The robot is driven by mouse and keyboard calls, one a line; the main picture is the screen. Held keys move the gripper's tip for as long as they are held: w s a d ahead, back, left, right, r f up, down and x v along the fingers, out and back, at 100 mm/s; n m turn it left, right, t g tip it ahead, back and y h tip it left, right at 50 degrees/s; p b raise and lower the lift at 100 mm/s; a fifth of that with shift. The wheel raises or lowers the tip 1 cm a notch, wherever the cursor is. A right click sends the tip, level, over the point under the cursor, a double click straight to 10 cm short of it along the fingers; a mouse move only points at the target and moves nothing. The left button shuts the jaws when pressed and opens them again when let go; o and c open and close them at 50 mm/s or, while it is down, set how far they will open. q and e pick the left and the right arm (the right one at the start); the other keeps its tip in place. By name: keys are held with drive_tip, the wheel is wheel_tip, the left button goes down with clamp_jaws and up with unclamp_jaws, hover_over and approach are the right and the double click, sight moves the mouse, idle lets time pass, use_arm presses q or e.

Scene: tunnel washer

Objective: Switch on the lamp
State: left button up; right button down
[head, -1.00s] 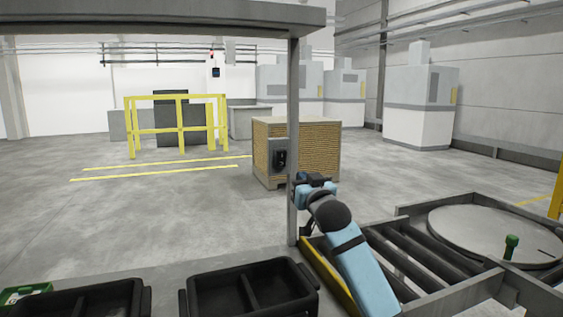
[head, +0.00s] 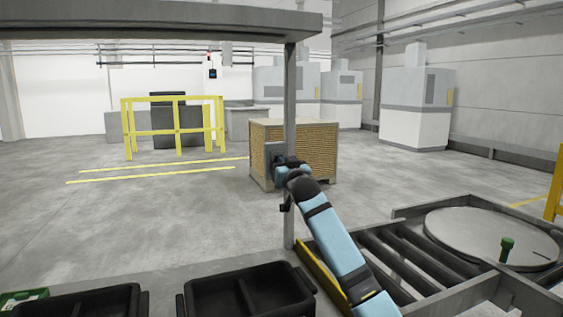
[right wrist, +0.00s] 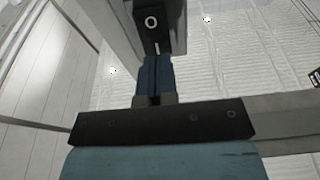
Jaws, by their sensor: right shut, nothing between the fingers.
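A dark switch with a white O and a white line (right wrist: 152,22) shows in the right wrist view, on a grey box by the upright post (head: 289,90). My right gripper (right wrist: 157,60) is shut and empty, its fingertips right below the white line. I cannot tell whether they touch the switch. In the head view, the right gripper (head: 282,163) is at the post and covers most of the switch box. No lit lamp can be made out. My left gripper is not in view.
A grey beam (head: 160,25) runs overhead from the post. Black bins (head: 200,300) stand at the front edge.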

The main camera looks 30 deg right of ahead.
drive_tip(key=shift+x, duration=0.85)
